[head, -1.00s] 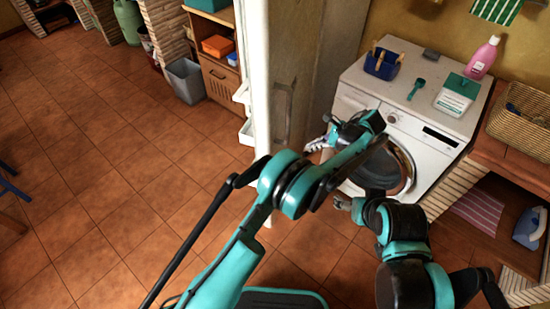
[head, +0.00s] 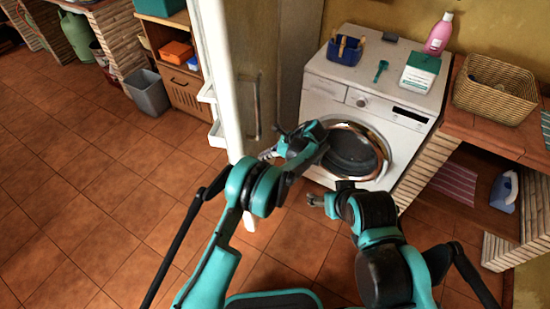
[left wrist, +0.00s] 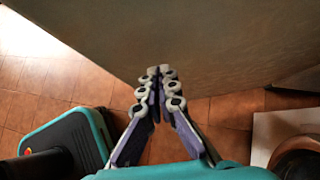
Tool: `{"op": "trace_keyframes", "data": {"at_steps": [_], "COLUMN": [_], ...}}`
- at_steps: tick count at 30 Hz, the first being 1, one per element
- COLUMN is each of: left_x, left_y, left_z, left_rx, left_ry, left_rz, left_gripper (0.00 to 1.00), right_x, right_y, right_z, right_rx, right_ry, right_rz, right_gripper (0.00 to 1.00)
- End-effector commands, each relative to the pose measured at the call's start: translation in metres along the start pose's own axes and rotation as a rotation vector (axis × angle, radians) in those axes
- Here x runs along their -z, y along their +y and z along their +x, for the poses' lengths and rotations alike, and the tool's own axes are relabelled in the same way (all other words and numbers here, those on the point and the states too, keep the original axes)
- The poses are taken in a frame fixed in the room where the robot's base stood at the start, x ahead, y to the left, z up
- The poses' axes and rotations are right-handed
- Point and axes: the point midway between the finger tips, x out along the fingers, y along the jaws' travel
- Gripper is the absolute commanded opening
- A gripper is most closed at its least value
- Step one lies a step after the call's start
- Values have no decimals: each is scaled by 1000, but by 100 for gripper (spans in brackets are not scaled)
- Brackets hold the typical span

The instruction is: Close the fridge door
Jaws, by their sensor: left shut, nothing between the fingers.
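The fridge door (head: 236,92) stands open and is seen nearly edge-on in the head view. Its white inner side with shelves (head: 217,134) faces left, and its beige outer face with a long upright handle (head: 256,105) faces right. My left gripper (head: 267,155) is shut and empty, low on the outer-face side of the door. In the left wrist view its closed fingertips (left wrist: 161,72) point at the broad beige surface (left wrist: 190,40); I cannot tell whether they touch it. My right gripper (head: 314,200) is before the washing machine, its fingers too small to read.
A white washing machine (head: 320,90) stands right of the door, with a blue caddy (head: 344,52) and a pink bottle (head: 439,34) on top. A brick counter with a wicker basket (head: 495,90) is at the right. A grey bin (head: 147,92) stands at the left. The tiled floor at left is clear.

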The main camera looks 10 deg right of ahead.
Motion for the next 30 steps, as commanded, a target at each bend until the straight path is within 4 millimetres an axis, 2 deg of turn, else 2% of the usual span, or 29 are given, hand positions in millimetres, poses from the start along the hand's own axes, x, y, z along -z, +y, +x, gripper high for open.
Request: {"op": "trace_keyframes", "data": {"at_steps": [5,22,30], "left_x": [-10,-16,-41], "left_y": [0,1,4], "left_z": [10,15,39], "left_rx": [0,7,52], "left_ry": [0,0,-1], "left_rz": [-1,6,51], "left_gripper": [0,0,0], "right_x": [-4,-4,-4], "right_y": [0,0,0], "right_z": [6,6,6], "right_rx": [0,0,0], "right_ry": [0,0,0], "right_rz": [0,0,0], "right_gripper": [71,71,71]}}
